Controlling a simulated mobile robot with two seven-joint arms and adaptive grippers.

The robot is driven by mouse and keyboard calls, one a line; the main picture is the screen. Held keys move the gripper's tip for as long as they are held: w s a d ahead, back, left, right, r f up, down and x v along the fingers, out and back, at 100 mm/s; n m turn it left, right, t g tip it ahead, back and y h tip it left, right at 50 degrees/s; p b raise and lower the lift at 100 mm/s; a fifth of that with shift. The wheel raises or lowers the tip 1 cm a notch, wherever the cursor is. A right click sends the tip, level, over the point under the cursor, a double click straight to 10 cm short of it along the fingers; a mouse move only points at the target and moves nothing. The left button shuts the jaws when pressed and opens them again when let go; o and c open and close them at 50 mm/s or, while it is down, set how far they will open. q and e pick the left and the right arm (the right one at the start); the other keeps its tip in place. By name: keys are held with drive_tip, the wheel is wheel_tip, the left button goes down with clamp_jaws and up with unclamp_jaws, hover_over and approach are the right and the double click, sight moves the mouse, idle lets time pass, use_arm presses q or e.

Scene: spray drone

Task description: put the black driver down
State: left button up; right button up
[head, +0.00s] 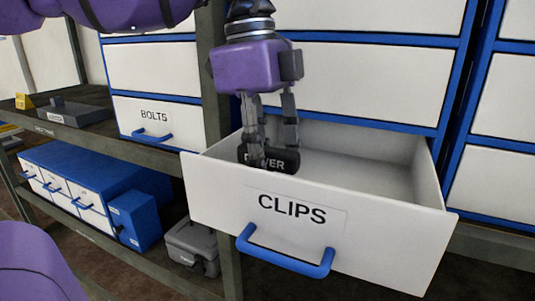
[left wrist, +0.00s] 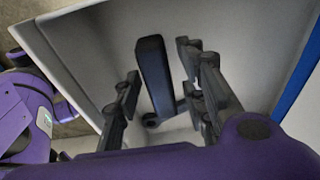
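The black driver (head: 284,161) is in the open drawer labelled CLIPS (head: 390,240), near its front left corner. Part of its white lettering is hidden by a finger. My left gripper (head: 273,152) reaches down into the drawer with its fingers around the driver. In the left wrist view the driver (left wrist: 153,75) stands between the spread fingers (left wrist: 160,85), with gaps showing on both sides. The left gripper looks open. Whether the driver rests on the drawer floor is hard to tell. My right gripper is not in view.
The drawer's right half (head: 385,180) is empty. A closed BOLTS drawer (head: 157,121) is at the left. A shelf post (head: 214,90) stands close left of my left gripper. A blue drawer unit (head: 95,185) and a grey case (head: 193,245) sit on the lower shelf.

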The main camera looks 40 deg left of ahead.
use_arm(q)
wheel_tip(320, 180, up, 12)
drive_tip(key=a, duration=0.1)
drive_tip(key=shift+s+a, duration=0.2)
drive_tip(key=shift+a, duration=0.1)
idle(1.2)
